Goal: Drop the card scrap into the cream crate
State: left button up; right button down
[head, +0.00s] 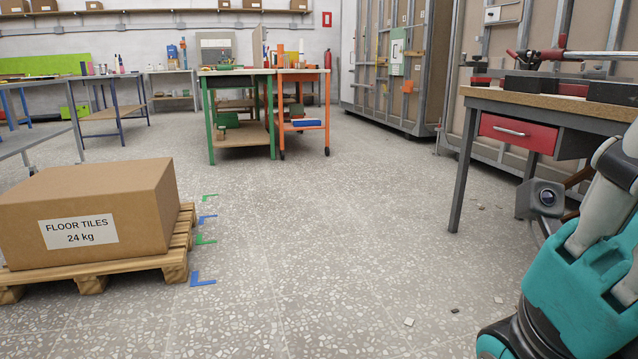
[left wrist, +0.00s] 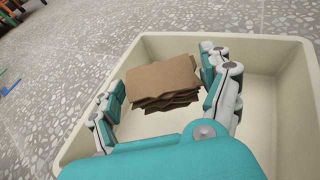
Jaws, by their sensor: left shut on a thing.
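The card scrap (left wrist: 163,82) is a small stack of brown, rough-edged cardboard pieces between the fingers of my left gripper (left wrist: 162,88) in the left wrist view. The gripper is shut on it. The cream crate (left wrist: 290,62) lies beneath, its rim around the scrap and the fingers in the picture. The scrap appears above the crate floor; the exact height is hard to tell. The visible crate interior is bare, with part hidden by my gripper. Neither scrap nor crate shows in the head view. My right gripper is not visible.
A boxed pallet (head: 90,278) stands at the left, near tape marks on the floor. A workbench with a red drawer (head: 517,131) is at the right. Green and orange tables (head: 240,140) stand farther back. The middle floor is mostly clear, with small chips (head: 409,322) near the front.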

pick_arm(q)
jog(key=o, duration=1)
jog(key=shift+c, duration=0.2)
jog(key=shift+s, duration=0.1)
jog(key=v, duration=1.2)
